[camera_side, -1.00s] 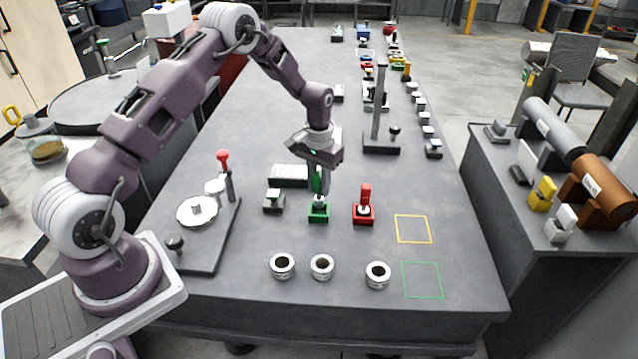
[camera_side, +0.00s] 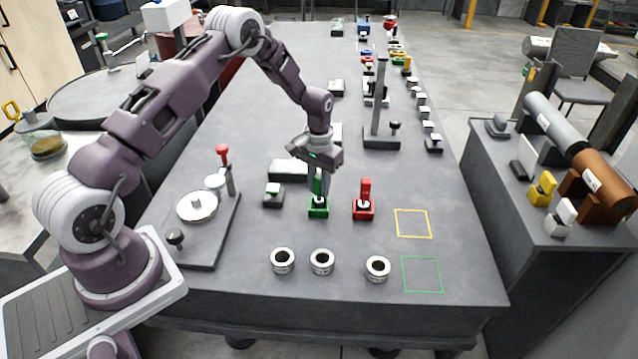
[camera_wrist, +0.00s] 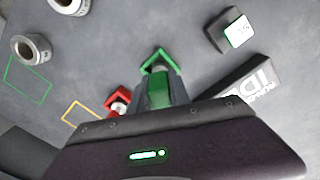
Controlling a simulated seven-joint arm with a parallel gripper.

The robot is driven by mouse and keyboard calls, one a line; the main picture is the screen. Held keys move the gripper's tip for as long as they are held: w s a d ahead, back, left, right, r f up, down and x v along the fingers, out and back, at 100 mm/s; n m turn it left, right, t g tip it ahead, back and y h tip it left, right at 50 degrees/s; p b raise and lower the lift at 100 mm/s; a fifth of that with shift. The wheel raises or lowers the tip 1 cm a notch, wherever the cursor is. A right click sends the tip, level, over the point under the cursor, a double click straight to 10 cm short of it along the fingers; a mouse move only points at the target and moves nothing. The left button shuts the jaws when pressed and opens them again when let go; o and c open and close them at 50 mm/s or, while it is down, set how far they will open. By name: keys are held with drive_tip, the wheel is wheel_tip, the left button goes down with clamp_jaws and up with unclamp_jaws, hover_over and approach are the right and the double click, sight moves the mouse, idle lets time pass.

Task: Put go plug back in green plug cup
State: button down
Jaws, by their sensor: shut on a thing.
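The green plug cup (camera_side: 318,212) stands on the table left of the red one. The green go plug (camera_side: 318,184) is upright at the cup, its lower end at or in the cup; how deep it sits is hidden by my fingers. My gripper (camera_side: 325,188) points down, shut on the go plug, directly above the cup. In the wrist view the green plug (camera_wrist: 167,86) shows between my fingers, and the green cup's rim (camera_wrist: 157,57) shows just beyond them.
A red plug (camera_side: 365,188) stands in a red cup (camera_side: 363,213) close on the right. A small dark block (camera_side: 273,196) is on the left, a labelled box (camera_side: 289,169) behind. Several white rings, including one (camera_side: 322,262), lie in front. The yellow outlined square (camera_side: 413,223) is empty.

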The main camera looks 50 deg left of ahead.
sight(319, 176)
drive_tip(key=shift+f, duration=0.3)
drive_tip(key=c, duration=1.1)
unclamp_jaws()
wheel_tip(319, 176, up, 7)
drive_tip(key=s+d+r+t, duration=0.1)
drive_tip(key=s+d+r, duration=0.25)
drive_tip(key=r, duration=0.45)
drive_tip(key=s+d+r+m+t, duration=0.1)
drive_tip(key=s+d+r, duration=0.1)
drive_tip(key=s+r, duration=0.35)
drive_tip(key=s+d+r+t, duration=0.1)
drive_tip(key=s+d+r, duration=0.15)
drive_tip(key=r, duration=0.65)
drive_tip(key=s+d+r+t, duration=0.1)
drive_tip(key=s, duration=0.6)
drive_tip(key=s+d+r+m, duration=0.1)
drive_tip(key=s+d, duration=0.1)
drive_tip(key=s, duration=0.5)
drive_tip(key=s+d+r+m+t, duration=0.1)
drive_tip(key=s+d, duration=0.1)
drive_tip(key=s, duration=0.5)
drive_tip(key=shift+d+r+t, duration=0.1)
drive_tip(key=shift+r+t, duration=0.2)
